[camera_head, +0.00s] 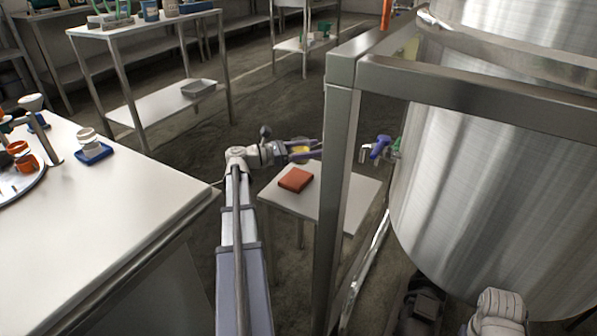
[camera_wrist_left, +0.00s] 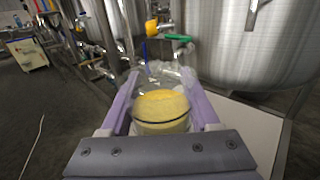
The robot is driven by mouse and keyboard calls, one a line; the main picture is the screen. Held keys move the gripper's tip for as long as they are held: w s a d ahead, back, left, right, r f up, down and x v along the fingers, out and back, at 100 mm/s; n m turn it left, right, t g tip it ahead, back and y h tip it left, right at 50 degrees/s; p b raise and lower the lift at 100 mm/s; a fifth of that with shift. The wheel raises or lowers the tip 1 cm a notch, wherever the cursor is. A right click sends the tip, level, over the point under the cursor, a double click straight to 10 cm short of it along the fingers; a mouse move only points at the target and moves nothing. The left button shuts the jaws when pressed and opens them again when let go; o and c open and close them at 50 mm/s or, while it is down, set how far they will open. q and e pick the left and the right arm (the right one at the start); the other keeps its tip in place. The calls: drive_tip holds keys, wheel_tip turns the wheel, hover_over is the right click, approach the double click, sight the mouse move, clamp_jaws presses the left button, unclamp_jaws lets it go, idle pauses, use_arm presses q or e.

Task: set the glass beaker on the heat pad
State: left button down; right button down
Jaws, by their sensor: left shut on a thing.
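The glass beaker (camera_wrist_left: 160,110) has yellow contents and sits between the lilac fingers of my left gripper (camera_wrist_left: 159,76), which is shut on it. In the head view my left gripper (camera_head: 306,149) reaches in beside a steel post, which hides part of its front. A bit of the yellow beaker (camera_head: 299,150) shows there. The heat pad seems to be the flat orange-red square (camera_head: 295,179) on a small white table (camera_head: 350,192). The gripper and beaker appear above and beyond the pad, apart from it. My right gripper is not seen.
A steel frame post (camera_head: 337,210) and crossbar (camera_head: 480,95) stand close on the right, before a large steel tank (camera_head: 490,190). A white bench (camera_head: 100,220) is on the left. The pad's top is bare.

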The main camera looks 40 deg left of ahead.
use_arm(q)
drive_tip(key=shift+a+r+n+t+y+p, duration=0.5)
drive_tip(key=shift+n+y, duration=0.5)
drive_tip(key=shift+y, duration=0.45)
drive_tip(key=shift+a+r+n+t+y+p, duration=0.4)
drive_tip(key=shift+a+r+n+y, duration=0.25)
drive_tip(key=shift+n+y, duration=0.6)
drive_tip(key=shift+a+r+n+t+y+p, duration=0.5)
drive_tip(key=shift+n+y, duration=0.25)
drive_tip(key=shift+y, duration=0.95)
drive_tip(key=b, duration=0.6)
hover_over(303, 173)
wheel_tip(303, 173, down, 6)
drive_tip(key=shift+f, duration=0.15)
drive_tip(key=shift+b, duration=0.3)
wheel_tip(303, 173, down, 4)
drive_tip(key=b, duration=0.3)
drive_tip(key=shift+r, duration=0.2)
drive_tip(key=shift+b, duration=0.3)
